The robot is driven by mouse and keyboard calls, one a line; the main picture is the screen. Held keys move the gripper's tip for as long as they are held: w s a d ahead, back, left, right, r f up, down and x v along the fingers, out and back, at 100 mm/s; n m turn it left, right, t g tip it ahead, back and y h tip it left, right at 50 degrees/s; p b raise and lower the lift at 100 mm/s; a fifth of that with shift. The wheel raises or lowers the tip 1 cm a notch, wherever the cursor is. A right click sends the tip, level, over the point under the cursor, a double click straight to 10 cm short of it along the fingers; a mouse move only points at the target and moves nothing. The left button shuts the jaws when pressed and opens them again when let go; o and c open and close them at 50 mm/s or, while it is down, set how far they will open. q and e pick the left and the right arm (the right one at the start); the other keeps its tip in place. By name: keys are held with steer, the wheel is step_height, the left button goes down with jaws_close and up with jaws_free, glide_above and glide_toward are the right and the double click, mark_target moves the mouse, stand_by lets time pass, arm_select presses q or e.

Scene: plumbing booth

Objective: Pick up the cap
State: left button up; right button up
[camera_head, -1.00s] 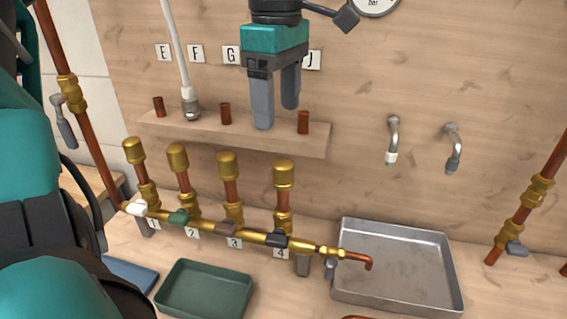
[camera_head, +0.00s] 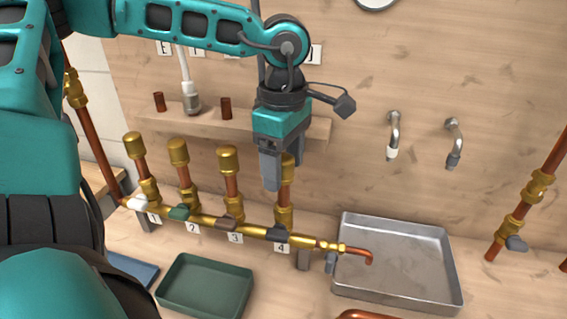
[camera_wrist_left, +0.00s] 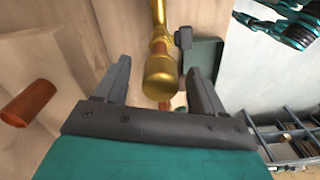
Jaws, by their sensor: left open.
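Several brass caps top the upright copper pipes numbered 1 to 4. The cap on pipe 4 (camera_head: 287,168) is at the right end of the row, partly hidden behind my left gripper (camera_head: 280,172). My left gripper points down with its fingers open around the level of this cap. In the left wrist view, the brass cap (camera_wrist_left: 160,78) shows between the two spread fingers (camera_wrist_left: 158,82), with a gap on each side. Contact cannot be seen. My right gripper is not in view.
A wooden shelf (camera_head: 205,122) with copper stubs is on the wall behind the pipes. A brass manifold (camera_head: 207,220) with valves runs below the caps. A green tray (camera_head: 205,290) and a metal tray (camera_head: 395,262) lie on the bench. Wall spouts (camera_head: 393,135) are to the right.

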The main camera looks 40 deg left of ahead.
arm_select(q)
steer(key=shift+c, duration=0.3)
steer(key=c, duration=1.1)
steer(key=shift+o, duration=0.2)
steer(key=shift+r, duration=0.1)
step_height(320, 180, up, 19)
steer(key=p, duration=0.1)
step_height(320, 180, up, 5)
steer(key=p, duration=0.2)
glide_above(284, 156)
steer(key=shift+r, duration=0.2)
